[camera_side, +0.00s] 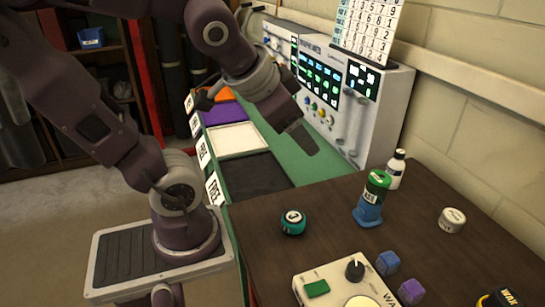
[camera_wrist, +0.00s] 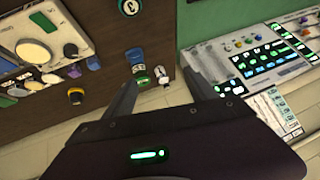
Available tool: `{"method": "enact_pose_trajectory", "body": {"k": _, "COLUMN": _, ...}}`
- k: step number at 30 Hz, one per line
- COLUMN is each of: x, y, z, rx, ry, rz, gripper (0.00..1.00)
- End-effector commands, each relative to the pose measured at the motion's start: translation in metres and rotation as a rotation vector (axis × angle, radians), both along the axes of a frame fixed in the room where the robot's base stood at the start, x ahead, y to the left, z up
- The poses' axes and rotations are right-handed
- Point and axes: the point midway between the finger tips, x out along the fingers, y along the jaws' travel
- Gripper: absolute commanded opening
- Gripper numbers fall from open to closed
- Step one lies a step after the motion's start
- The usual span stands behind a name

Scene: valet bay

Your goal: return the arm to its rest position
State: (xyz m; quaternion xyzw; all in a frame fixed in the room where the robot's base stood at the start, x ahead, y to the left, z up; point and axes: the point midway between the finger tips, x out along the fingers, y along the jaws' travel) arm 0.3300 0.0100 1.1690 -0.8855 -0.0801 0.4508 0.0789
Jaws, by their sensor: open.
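My gripper (camera_side: 303,140) hangs in the air in the side view, above the green surface and in front of the white control panel (camera_side: 345,95). Its fingers point down and to the right. In the wrist view my gripper (camera_wrist: 160,79) has its two fingers spread apart, with nothing held between them. The side view shows the fingers nearly edge-on, so the gap between them is hidden there.
A dark table (camera_side: 330,215) holds a teal round item (camera_side: 293,222), a green-topped bottle in a blue holder (camera_side: 368,213), a white bottle (camera_side: 396,170), a round tin (camera_side: 451,220), blue and purple blocks and a knobbed box (camera_side: 335,285). Coloured bays (camera_side: 238,140) lie left of the panel.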

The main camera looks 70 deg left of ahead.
Motion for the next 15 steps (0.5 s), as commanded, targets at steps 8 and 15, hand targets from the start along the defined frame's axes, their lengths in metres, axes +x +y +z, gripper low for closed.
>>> {"method": "enact_pose_trajectory", "body": {"k": 8, "x": -0.075, "y": -0.058, "z": -0.011, "rx": -0.222, "ry": 0.140, "rz": -0.061, "gripper": 0.66}}
{"method": "enact_pose_trajectory", "body": {"k": 15, "x": -0.074, "y": -0.057, "z": -0.011, "rx": -0.221, "ry": 0.138, "rz": -0.058, "gripper": 0.66}}
